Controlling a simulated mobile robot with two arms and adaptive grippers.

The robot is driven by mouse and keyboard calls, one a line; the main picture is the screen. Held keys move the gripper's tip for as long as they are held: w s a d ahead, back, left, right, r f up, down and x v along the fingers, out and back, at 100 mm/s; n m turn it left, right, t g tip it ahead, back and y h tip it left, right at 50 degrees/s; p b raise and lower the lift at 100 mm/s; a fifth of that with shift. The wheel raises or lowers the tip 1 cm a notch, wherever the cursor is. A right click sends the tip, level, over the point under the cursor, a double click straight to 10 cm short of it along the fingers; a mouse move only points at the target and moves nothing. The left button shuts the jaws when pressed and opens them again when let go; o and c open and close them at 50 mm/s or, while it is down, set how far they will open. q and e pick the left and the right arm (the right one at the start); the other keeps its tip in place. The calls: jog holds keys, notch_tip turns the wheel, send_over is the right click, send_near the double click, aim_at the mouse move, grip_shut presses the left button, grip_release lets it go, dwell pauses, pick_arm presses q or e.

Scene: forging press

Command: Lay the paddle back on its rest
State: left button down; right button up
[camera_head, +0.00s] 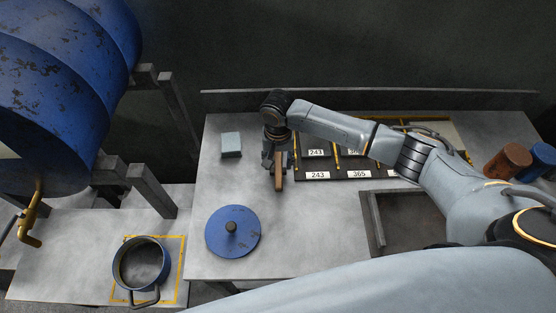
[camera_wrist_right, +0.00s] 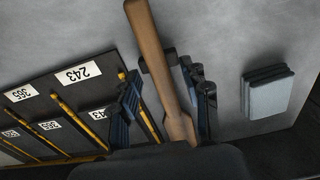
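The wooden paddle (camera_head: 279,176) is on the table beside the left end of the dark numbered rack. It also shows in the right wrist view (camera_wrist_right: 153,50), lying between my fingers. A small dark block (camera_wrist_right: 157,67) is beneath it and looks like the rest; the paddle appears to lie across it, though contact is hard to judge. My right gripper (camera_head: 271,157) points down over the paddle. In the right wrist view its fingers (camera_wrist_right: 165,98) stand apart on either side of the paddle, with a visible gap at the left finger. My left gripper is out of view.
A grey block (camera_head: 231,144) lies left of the paddle. A blue round lid (camera_head: 232,232) with a knob is nearer the front. The numbered rack (camera_head: 318,175) and a dark tray (camera_head: 376,222) are to the right. A blue pot (camera_head: 117,274) stands on the lower left surface.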

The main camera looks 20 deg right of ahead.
jog(key=shift+r, duration=0.1)
notch_tip(320, 180, up, 12)
dwell(0.5)
jog(key=shift+s, duration=0.1)
